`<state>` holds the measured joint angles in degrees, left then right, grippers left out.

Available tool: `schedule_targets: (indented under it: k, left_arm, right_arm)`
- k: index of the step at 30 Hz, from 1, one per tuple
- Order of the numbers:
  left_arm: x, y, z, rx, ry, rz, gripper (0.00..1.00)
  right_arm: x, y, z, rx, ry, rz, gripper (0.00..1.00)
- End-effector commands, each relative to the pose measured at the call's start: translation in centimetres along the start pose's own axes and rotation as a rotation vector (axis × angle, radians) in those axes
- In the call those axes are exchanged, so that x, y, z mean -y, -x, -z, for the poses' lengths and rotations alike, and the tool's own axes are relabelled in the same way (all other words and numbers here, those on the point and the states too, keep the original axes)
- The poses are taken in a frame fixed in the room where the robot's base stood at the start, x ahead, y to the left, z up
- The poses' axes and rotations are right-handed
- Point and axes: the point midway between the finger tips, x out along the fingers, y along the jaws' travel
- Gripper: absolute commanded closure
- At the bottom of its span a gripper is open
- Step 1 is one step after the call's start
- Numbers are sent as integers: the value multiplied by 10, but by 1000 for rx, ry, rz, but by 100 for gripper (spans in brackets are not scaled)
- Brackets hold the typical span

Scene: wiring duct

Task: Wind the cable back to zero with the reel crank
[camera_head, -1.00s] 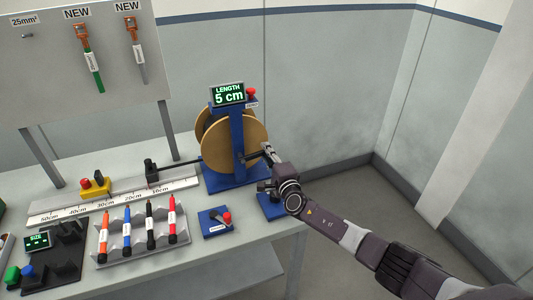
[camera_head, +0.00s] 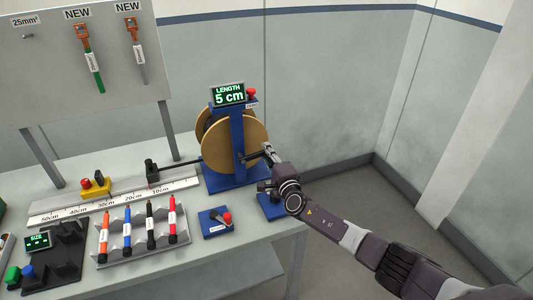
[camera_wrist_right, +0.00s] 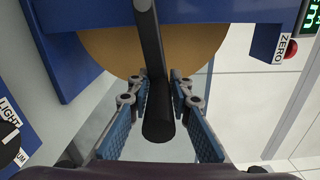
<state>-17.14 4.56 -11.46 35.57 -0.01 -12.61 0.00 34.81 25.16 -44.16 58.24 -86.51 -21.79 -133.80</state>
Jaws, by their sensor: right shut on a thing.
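The cable reel (camera_head: 219,148) has wooden discs in a blue stand on the table. Its display (camera_head: 228,95) reads LENGTH 5 cm. The black crank (camera_head: 253,156) sticks out from the reel's front; its handle (camera_wrist_right: 158,129) fills the middle of the wrist view. My right gripper (camera_head: 267,151) is shut on the crank handle; in the wrist view its fingers (camera_wrist_right: 160,90) lie on both sides of it. A dark cable (camera_head: 184,162) runs left from the reel to a black block (camera_head: 152,171) by the ruler. My left gripper is not in view.
A red ZERO button (camera_wrist_right: 291,50) sits beside the display. A blue LIGHT switch box (camera_wrist_right: 14,138) is near the reel. A ruler (camera_head: 120,197), a rack of markers (camera_head: 140,252) and a lever box (camera_head: 215,222) stand left. The floor to the right is clear.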

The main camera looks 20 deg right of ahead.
Motion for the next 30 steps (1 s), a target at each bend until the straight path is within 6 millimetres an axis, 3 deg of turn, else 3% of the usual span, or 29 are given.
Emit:
schedule_targets:
  k: [1,12,13,16,30]
  left_arm:
    - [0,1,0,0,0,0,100]
    - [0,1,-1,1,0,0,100]
    - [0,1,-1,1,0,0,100]
    - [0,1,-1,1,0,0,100]
    - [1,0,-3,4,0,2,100]
  right_arm:
    - [15,-4,-2,-2,-14,25,100]
    - [15,-4,-2,-2,-14,25,100]
    - [15,-4,-2,-1,-14,25,78]
    - [14,-4,-2,0,-12,23,67]
    - [5,7,-2,1,-6,10,66]
